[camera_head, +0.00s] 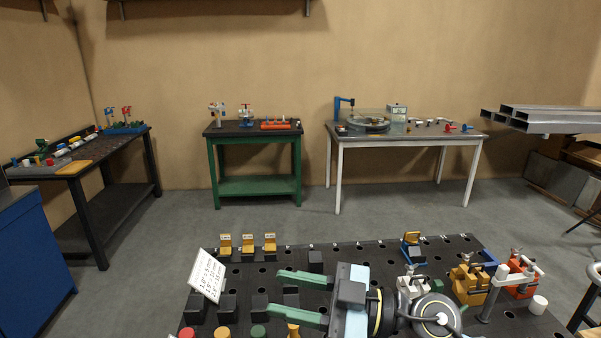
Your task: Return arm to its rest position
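My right gripper (276,292) reaches in from the lower right over the black perforated table (345,255). Its two green fingers point left and stand wide apart. I see nothing held between them. Dark blocks stand under and around the fingers. My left arm and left gripper are not in view.
A white card with writing (208,275) leans left of the gripper. Three yellow-topped holders (247,244) stand behind it. Clamps in yellow (467,281), red (521,275) and white (412,284) crowd the right side. A green bench (253,186) stands beyond open floor.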

